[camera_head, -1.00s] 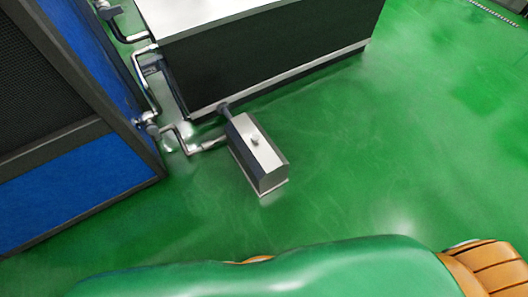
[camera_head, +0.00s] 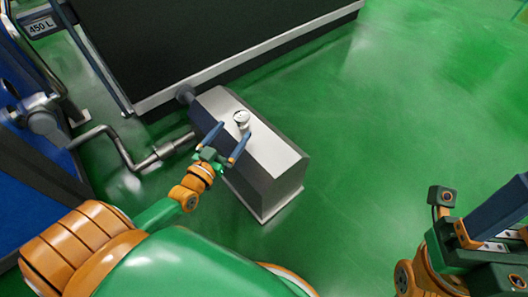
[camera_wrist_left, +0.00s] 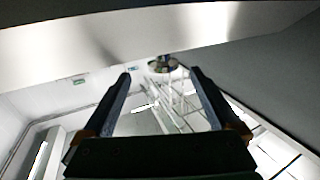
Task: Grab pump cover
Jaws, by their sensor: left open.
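The large dark-sided tank (camera_head: 210,38) stands behind the cover. A bent metal pipe (camera_head: 118,148) runs left of the cover to the blue machine (camera_head: 30,200). The green floor (camera_head: 410,110) to the right is clear.

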